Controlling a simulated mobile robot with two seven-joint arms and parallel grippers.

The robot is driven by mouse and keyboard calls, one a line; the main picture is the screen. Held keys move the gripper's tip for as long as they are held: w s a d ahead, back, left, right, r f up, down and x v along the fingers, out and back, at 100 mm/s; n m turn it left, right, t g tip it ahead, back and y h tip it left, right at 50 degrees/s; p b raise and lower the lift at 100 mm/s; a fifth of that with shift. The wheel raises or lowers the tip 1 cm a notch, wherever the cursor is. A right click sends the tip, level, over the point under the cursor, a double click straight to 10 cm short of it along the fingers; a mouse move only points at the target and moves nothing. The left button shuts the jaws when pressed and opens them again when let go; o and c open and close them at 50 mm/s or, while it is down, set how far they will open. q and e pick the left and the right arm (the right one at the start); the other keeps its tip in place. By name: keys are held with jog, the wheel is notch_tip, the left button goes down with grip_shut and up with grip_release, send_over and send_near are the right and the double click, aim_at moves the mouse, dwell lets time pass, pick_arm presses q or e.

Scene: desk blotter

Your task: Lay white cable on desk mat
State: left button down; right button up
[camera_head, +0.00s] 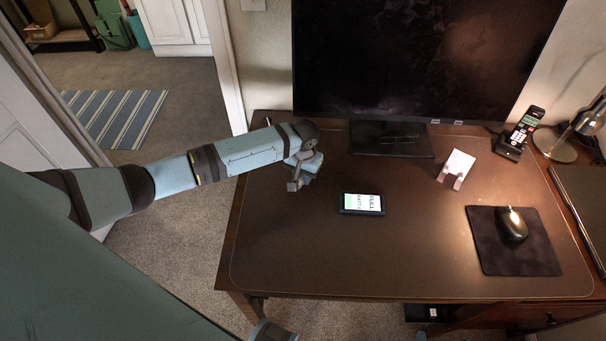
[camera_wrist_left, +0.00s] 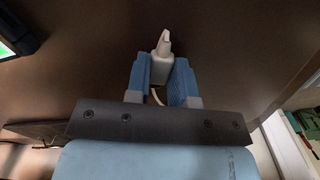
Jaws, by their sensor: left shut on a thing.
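A white cable (camera_wrist_left: 161,61) shows in the left wrist view, its plug end pinched between the two blue fingers of my left gripper (camera_wrist_left: 165,78). A thin white strand runs back between the fingers. In the head view my left gripper (camera_head: 305,172) is over the left back part of the brown desk mat (camera_head: 330,262), left of the monitor stand. The cable cannot be made out there. The gap between the plug and the mat is hard to judge.
A phone-like device (camera_head: 362,204) lies on the mat right of the gripper. A monitor (camera_head: 420,60) stands behind. A white card in a holder (camera_head: 457,168), a cordless phone (camera_head: 520,133), a lamp (camera_head: 556,146) and a mouse (camera_head: 511,224) on a dark pad (camera_head: 490,258) are rightward. The mat's front left is clear.

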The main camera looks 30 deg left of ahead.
pick_arm(q)
jog(key=shift+f, duration=0.1)
jog(key=c, duration=1)
grip_release()
notch_tip(320, 180, up, 12)
jog(key=shift+p, duration=0.35)
